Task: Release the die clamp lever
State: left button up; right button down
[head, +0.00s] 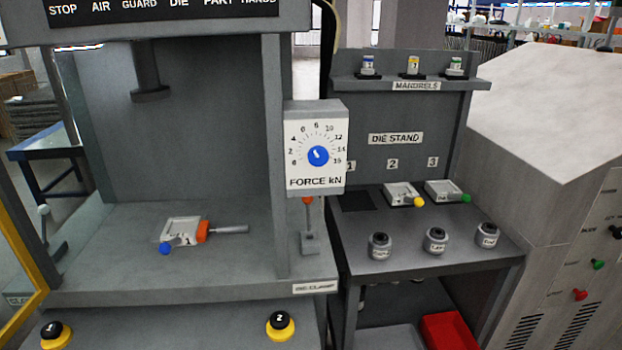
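The lever (309,222) stands roughly upright on a small grey base at the right end of the press bed, with an orange top just under the force box. The white label (315,287) below it on the bed's front edge seems to read DIE CLAMP. A light die plate (176,232) marked 1 lies on the press bed, with a blue knob (165,249) at its front left. An orange block (203,232) sits at its right side, and a grey rod (232,229) extends right from there. Neither of my grippers is in view.
The FORCE kN box (315,180) with a blue dial overhangs the lever. Another lever (43,211) stands at the bed's left. Black-and-yellow buttons (281,325) sit in front. The die stand (395,138) holds dies 2 and 3; slot 1 (360,200) looks empty.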

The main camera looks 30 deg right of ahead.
aim_at(307, 200)
jog(key=l+u, duration=0.45)
jog(key=l, duration=1.45)
